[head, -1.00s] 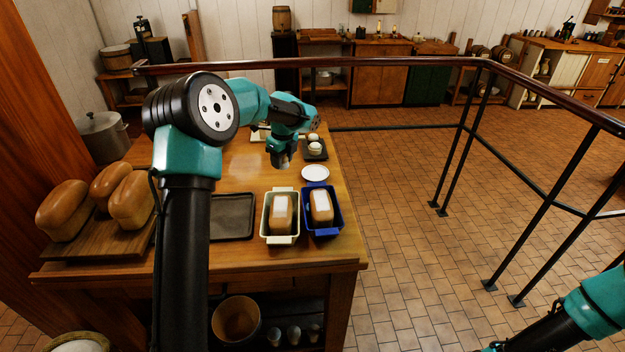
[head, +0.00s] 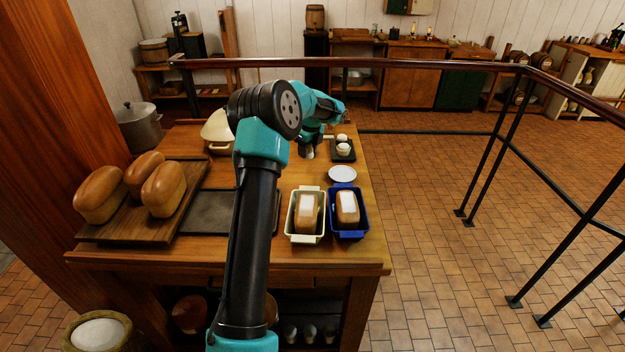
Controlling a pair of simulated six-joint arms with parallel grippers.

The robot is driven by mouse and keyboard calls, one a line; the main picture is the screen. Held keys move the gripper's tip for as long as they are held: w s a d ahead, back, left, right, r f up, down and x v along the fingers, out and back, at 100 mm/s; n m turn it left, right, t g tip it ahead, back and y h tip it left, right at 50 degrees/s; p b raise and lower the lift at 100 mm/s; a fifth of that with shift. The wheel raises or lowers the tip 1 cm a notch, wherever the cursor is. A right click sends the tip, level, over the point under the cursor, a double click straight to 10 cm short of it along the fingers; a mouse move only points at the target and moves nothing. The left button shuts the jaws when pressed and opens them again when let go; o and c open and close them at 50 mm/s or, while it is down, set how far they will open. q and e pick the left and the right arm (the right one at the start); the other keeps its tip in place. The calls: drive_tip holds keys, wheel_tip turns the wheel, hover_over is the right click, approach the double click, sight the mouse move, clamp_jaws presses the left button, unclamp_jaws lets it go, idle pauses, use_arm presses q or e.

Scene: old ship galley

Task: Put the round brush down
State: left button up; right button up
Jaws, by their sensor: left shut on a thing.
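My left gripper (head: 307,152) points down over the far part of the wooden table (head: 331,268), left of the small dark tray and behind the loaf tins. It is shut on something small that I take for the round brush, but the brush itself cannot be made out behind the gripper. Whether it touches the table top I cannot tell. My right gripper is not in view.
A white saucer (head: 342,174), a dark tray (head: 343,156) with white round items, a cream tin (head: 306,238) and a blue tin (head: 349,233) with loaves stand right. A dark flat tray (head: 208,211), a bread board (head: 127,230) and a cream dish (head: 218,131) are left.

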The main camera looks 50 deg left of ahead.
use_arm(q)
drive_tip(key=shift+f, duration=0.1)
hover_over(307, 178)
drive_tip(key=shift+w+d+f, duration=0.1)
drive_tip(key=shift+f, duration=1.1)
drive_tip(key=shift+d+f, duration=0.1)
drive_tip(key=shift+f, duration=1.1)
drive_tip(key=shift+f, duration=0.1)
drive_tip(key=shift+f, duration=2.4)
drive_tip(key=shift+f, duration=0.1)
drive_tip(key=o, duration=0.9)
